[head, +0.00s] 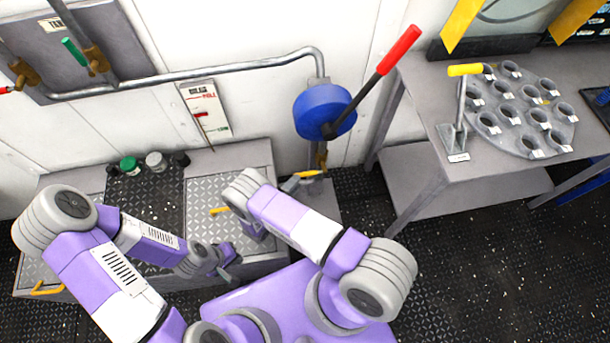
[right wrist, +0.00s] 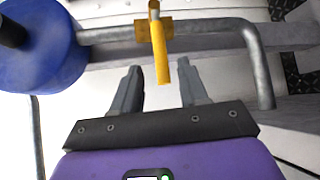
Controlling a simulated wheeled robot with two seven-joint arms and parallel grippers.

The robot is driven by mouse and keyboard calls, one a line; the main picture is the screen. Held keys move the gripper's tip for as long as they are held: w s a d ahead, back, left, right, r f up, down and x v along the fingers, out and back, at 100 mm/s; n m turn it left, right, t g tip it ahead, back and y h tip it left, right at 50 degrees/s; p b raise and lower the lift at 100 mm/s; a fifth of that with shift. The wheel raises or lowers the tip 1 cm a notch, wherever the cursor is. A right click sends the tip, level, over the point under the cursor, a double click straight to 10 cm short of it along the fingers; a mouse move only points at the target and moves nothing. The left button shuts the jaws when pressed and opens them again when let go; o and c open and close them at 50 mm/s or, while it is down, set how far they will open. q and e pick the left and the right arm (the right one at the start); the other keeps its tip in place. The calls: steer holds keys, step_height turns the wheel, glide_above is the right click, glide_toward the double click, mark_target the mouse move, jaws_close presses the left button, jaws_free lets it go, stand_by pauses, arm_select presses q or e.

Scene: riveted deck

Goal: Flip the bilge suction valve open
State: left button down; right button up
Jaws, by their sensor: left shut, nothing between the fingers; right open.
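A small valve with a yellow lever (head: 308,174) sits on the pipe below the blue round housing; no readable name shows on it. In the right wrist view the yellow lever (right wrist: 160,57) stands out across the grey pipe (right wrist: 205,34), from a brass-coloured body. My right gripper (head: 291,184) is open beside the lever, partly hidden by my forearm. In the right wrist view its fingers (right wrist: 160,88) are either side of the lever's free end, apart from it. My left gripper (head: 229,270) is shut and empty, low over the deck-side box.
A blue housing (head: 318,112) with a long red-tipped lever (head: 398,50) is above the valve. Green-handled (head: 75,51) and red-handled valves are on the upper-left panel. A table (head: 425,150) with a yellow-handled lever and holed plate stands right. Checkered-plate boxes (head: 225,175) lie below.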

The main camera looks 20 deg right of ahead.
mark_target(305, 173)
steer(key=b+x, duration=0.1)
steer(key=x, duration=0.5)
steer(key=shift+d, duration=0.25)
jaws_close()
